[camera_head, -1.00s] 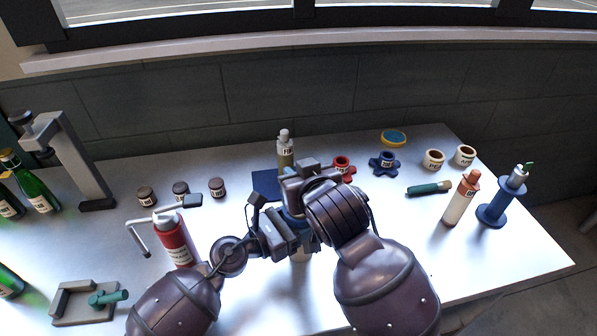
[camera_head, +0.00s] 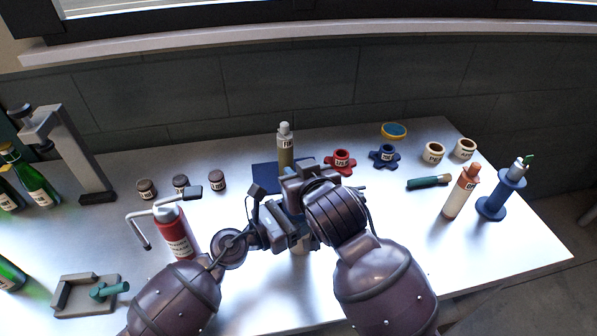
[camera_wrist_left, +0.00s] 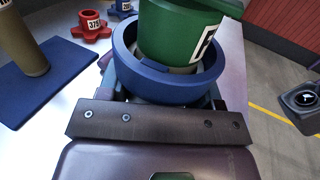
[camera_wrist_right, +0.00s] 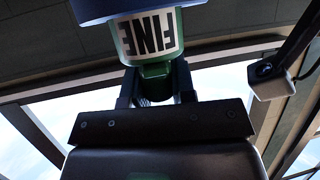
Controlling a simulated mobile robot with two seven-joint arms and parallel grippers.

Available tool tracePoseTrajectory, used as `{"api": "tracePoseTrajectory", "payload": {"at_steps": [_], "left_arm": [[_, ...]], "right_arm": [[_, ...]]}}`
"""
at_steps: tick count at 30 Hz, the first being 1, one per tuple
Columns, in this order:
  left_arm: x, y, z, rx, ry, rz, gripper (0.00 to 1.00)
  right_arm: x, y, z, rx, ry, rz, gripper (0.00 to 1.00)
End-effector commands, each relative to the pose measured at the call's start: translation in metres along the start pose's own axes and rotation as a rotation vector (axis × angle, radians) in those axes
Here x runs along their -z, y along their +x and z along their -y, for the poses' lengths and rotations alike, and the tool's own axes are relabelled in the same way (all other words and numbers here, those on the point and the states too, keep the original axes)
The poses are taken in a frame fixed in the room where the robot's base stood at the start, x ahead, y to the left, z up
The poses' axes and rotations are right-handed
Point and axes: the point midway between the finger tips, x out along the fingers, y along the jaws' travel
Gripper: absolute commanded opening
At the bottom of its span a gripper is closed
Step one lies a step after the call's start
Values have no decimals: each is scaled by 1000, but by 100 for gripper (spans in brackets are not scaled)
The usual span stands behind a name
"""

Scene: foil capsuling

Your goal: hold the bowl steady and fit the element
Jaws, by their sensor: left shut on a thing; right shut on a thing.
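The blue bowl (camera_wrist_left: 128,72) is held by my left gripper (camera_wrist_left: 165,98), whose fingers are shut on it from the near side in the left wrist view. A green element (camera_wrist_left: 178,28) with a white label stands with its lower end inside the bowl's rim. I cannot tell how deep it sits. In the right wrist view my right gripper (camera_wrist_right: 156,88) is shut on the green element (camera_wrist_right: 154,70), labelled FINE, and the blue bowl (camera_wrist_right: 105,8) shows beyond it. In the head view my right gripper and wrist largely hide both parts above the table's middle.
A tan bottle (camera_head: 285,150) stands on a blue mat (camera_head: 264,176) just behind. A red star knob (camera_head: 341,161) and a blue one (camera_head: 384,156) are behind right. A red canister (camera_head: 174,236) stands close left. The front right tabletop (camera_head: 470,255) is clear.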

Motion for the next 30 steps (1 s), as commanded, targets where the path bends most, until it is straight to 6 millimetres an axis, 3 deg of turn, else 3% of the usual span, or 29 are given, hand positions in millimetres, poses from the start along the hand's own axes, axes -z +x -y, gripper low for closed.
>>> {"api": "tracePoseTrajectory", "payload": {"at_steps": [30], "left_arm": [[-1,0,0,0,0,2,26]], "right_arm": [[-19,8,0,0,0,0,0]]}}
